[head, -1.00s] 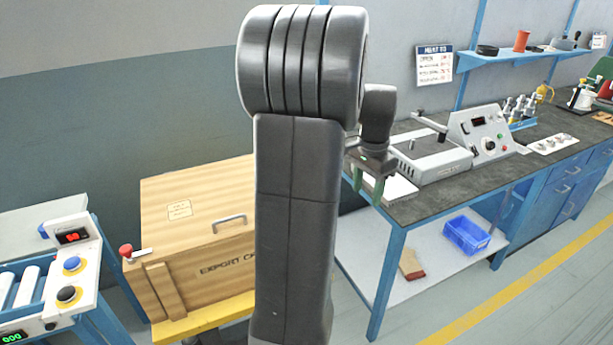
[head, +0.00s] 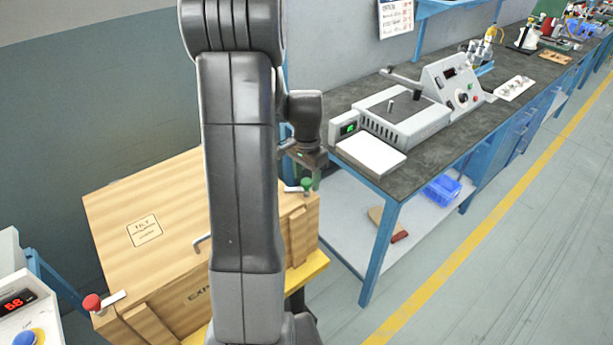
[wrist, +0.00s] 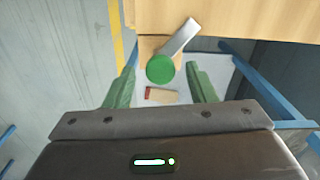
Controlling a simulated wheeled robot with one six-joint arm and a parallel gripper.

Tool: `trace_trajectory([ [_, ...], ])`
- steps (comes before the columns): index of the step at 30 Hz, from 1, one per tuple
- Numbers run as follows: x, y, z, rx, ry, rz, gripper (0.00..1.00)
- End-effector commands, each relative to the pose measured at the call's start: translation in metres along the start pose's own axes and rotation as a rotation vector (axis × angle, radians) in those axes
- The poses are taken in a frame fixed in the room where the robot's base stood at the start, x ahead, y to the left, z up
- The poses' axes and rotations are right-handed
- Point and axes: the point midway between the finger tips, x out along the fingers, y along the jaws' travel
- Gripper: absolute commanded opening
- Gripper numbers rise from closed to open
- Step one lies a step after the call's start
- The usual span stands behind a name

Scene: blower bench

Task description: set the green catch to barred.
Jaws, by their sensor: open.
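The green catch (head: 306,185) is a round green knob on a pale metal lever, at the right edge of the wooden crate (head: 120,195). In the wrist view the green knob (wrist: 160,69) lies at the crate's edge, with its lever slanting up and right over the lid. My gripper (head: 314,180) is open and empty, pointing down at the catch. In the wrist view my gripper's green fingers (wrist: 160,76) stand apart on either side of the knob. I cannot tell whether the fingertips reach down to its height.
A second catch with a red knob (head: 92,302) is on the crate's front left. A workbench (head: 430,140) with a grey instrument stands close on the right. A blue bin (head: 441,189) sits on its lower shelf. A control box (head: 20,315) is at lower left.

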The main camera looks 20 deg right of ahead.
Motion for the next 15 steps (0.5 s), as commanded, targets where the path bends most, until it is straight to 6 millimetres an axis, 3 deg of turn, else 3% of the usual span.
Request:
trace_trajectory([
  [9, 0.0028, 0.0000, 0.0001, 0.000, 0.000, 0.000, 0.51],
  [15, 0.0026, -0.0001, 0.0001, 0.000, 0.000, 0.000, 0.11],
])
